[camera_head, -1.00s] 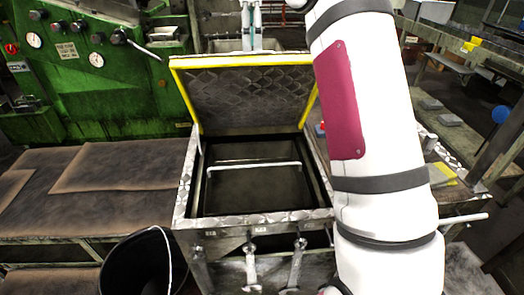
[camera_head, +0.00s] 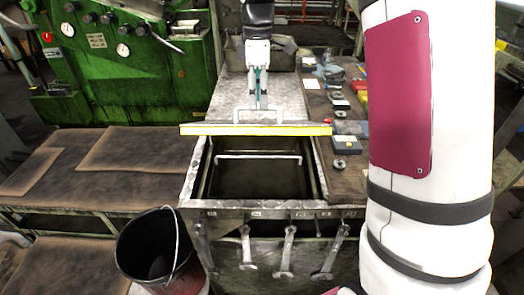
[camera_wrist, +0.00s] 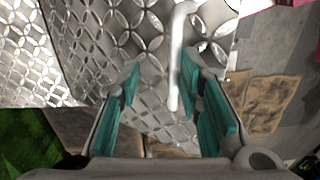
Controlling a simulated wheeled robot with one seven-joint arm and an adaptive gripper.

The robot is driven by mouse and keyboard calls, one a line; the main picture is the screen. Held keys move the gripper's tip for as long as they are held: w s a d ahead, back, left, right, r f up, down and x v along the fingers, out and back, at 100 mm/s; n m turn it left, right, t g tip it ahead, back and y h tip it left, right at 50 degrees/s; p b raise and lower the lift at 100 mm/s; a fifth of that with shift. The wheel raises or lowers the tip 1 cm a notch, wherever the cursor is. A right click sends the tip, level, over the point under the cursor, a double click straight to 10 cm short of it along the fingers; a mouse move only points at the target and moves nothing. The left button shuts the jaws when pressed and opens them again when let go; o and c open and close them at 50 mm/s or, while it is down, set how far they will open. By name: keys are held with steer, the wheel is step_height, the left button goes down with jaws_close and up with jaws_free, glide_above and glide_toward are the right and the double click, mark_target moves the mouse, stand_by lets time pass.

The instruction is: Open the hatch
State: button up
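The hatch (camera_head: 210,131) is a metal lid with a yellow front edge. In the head view it is part raised over the box opening and seen nearly edge-on; its underside is hidden. A pale bar handle (camera_head: 243,115) shows just above that edge. In the wrist view the patterned lid surface (camera_wrist: 70,55) fills much of the picture, and the handle (camera_wrist: 175,60) runs between the finger lines, nearer the right finger. My gripper (camera_head: 258,104) is at the handle on the far side of the edge. Its teal fingers (camera_wrist: 160,95) are apart; no firm grip shows.
The box rim (camera_head: 190,190) surrounds a dark opening with a pale bar inside. Several wrenches (camera_head: 288,255) hang on its front. A black bucket (camera_head: 135,255) stands at front left. A bench (camera_head: 345,185) with small items is at right. A green machine (camera_head: 110,70) stands at back left.

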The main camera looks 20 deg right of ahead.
steer(key=s+a+f, duration=0.1)
steer(key=s+f, duration=0.2)
steer(key=f, duration=0.3)
steer(key=s+a+f+t, duration=0.1)
steer(key=s+a+f, duration=0.1)
steer(key=s+f, duration=0.2)
steer(key=shift+s+f+p, duration=0.15)
steer(key=shift+f+p, duration=0.15)
steer(key=shift+f, duration=0.7)
